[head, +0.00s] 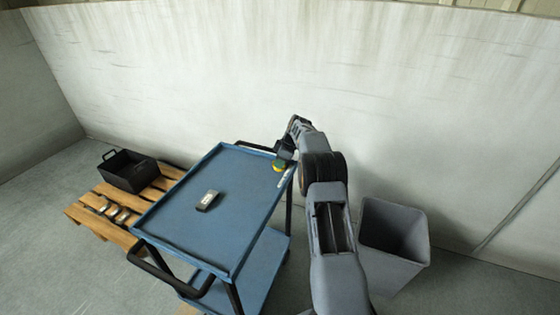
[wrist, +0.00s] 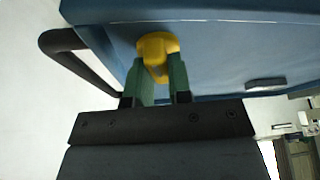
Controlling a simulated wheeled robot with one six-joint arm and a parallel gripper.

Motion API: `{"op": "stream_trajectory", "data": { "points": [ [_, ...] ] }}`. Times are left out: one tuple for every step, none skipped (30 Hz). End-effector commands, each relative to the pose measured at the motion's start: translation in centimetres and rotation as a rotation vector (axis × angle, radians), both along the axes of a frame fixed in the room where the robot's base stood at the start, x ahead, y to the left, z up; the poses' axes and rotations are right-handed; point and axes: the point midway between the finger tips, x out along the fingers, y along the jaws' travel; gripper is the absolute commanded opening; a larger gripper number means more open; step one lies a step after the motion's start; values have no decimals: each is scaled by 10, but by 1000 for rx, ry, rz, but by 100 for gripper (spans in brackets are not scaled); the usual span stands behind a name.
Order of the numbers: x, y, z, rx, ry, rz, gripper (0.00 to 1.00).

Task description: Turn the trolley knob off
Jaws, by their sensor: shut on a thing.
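The blue trolley (head: 215,215) stands left of my arm in the head view. In the wrist view its blue surface (wrist: 230,50) fills the upper part. The yellow trolley knob (wrist: 157,45) sits on that surface, between the green fingertips of my gripper (wrist: 163,80). My gripper is shut on the knob. In the head view my gripper (head: 281,163) is at the trolley's far right corner, where a bit of yellow shows. The knob's setting cannot be read.
A small dark-and-grey box (head: 208,201) lies on the trolley top. A wooden pallet (head: 90,215) with a black crate (head: 130,171) and several small parts is at the left. A grey bin (head: 394,245) stands right of my arm. A pale wall (head: 300,70) rises behind.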

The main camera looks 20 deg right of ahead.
Motion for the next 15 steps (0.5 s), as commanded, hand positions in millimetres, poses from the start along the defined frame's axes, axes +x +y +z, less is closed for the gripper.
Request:
{"op": "stream_trajectory", "data": {
  "points": [
    [1,0,2,1,1,44,0],
    [1,0,3,1,1,73,0],
    [1,0,3,0,0,111,0],
    [1,0,3,1,1,140,0],
    [1,-1,3,0,0,168,0],
    [1,-1,3,-1,1,205,0],
    [1,0,4,-1,1,231,0],
    [1,0,3,0,1,258,0],
    [1,-1,4,-1,1,294,0],
    [1,0,3,0,1,319,0],
    [1,-1,4,-1,1,343,0],
    [2,-1,4,-1,1,375,0],
    [1,0,4,0,0,395,0],
    [1,0,3,0,1,413,0],
    [2,-1,3,0,-1,435,0]
  ]
}}
